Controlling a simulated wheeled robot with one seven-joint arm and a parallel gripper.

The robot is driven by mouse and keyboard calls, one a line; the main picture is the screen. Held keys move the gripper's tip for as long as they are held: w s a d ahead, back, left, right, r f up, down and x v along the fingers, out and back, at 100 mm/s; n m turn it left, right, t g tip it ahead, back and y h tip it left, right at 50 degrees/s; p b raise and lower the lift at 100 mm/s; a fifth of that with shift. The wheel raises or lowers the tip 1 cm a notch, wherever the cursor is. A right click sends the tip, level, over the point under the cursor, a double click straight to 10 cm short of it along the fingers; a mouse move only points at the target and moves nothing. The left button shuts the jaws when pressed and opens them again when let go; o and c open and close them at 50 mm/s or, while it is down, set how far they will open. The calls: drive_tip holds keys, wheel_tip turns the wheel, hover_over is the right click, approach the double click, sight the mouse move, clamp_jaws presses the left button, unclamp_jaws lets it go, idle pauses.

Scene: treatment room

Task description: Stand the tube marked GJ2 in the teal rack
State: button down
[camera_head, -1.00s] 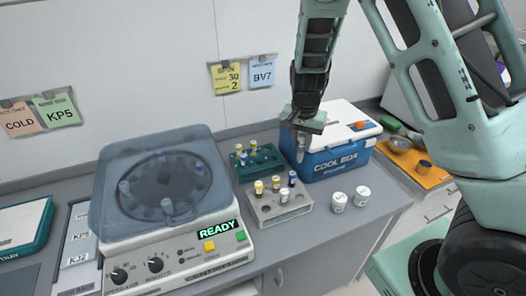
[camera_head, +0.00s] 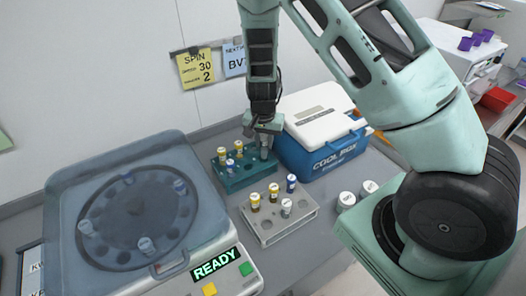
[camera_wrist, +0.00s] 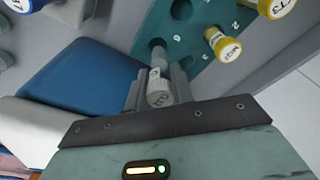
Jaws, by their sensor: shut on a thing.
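My gripper (camera_head: 264,150) is at the right end of the teal rack (camera_head: 256,174), pointing down. It is shut on a tube with a pale cap; in the wrist view the capped tube (camera_wrist: 159,97) sits between the fingers. Its cap lettering is upside down and too small to read surely. The tube's far end lies at the teal rack (camera_wrist: 190,45) near a hole; I cannot tell whether it is inside.
A grey rack (camera_head: 270,235) with several tubes stands in front of the teal rack. The blue cool box (camera_head: 325,153) is close on the right. The centrifuge (camera_head: 140,215), showing READY, is on the left. Two white jars (camera_head: 347,199) stand at the right.

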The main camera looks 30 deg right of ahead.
sight(264, 158)
drive_tip(key=shift+f+p, duration=0.55)
drive_tip(key=shift+f, duration=1.8)
drive_tip(key=shift+f, duration=0.15)
drive_tip(key=c, duration=1.2)
unclamp_jaws()
